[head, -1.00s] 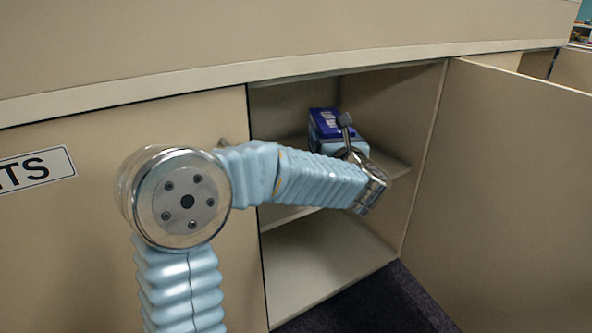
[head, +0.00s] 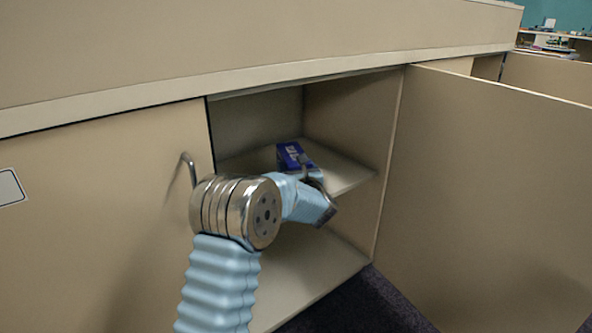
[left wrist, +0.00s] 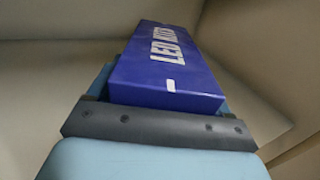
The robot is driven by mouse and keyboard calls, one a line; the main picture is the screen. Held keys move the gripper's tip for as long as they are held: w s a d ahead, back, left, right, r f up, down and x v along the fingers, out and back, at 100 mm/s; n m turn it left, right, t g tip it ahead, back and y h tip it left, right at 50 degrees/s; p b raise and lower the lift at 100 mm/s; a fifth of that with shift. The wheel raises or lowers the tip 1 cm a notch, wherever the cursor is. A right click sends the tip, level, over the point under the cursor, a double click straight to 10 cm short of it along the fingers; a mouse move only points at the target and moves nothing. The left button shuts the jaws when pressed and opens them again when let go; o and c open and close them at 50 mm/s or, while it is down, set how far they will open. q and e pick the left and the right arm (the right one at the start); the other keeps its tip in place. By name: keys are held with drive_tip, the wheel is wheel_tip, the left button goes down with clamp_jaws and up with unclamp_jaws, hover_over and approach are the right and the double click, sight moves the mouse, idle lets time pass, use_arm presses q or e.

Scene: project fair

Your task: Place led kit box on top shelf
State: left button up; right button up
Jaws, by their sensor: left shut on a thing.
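The LED kit box (head: 292,156) is dark blue with white lettering. In the head view it is inside the open cabinet, at the level of the upper shelf (head: 346,174). My left gripper (head: 306,173) is shut on the box at its near end. In the left wrist view the box (left wrist: 168,68) extends away from the gripper, its label reading "LED" and more. Whether the box's underside touches the shelf is hidden by my arm and gripper. My right gripper is not in view.
The cabinet door (head: 480,190) stands open at the right. A closed door (head: 100,220) with a metal handle (head: 188,168) is at the left, close to my arm. The lower compartment (head: 310,275) looks empty. The upper shelf has free room right of the box.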

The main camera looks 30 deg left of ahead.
use_arm(q)
drive_tip(key=shift+f, duration=0.15)
drive_tip(key=o, duration=1.2)
drive_tip(key=shift+r, duration=0.2)
drive_tip(key=shift+s+d+f, duration=0.15)
drive_tip(key=shift+s+d, duration=0.1)
drive_tip(key=shift+d, duration=0.05)
drive_tip(key=v, duration=1.1)
drive_tip(key=shift+s+b, duration=0.15)
drive_tip(key=shift+b, duration=0.15)
drive_tip(key=shift+d, duration=0.1)
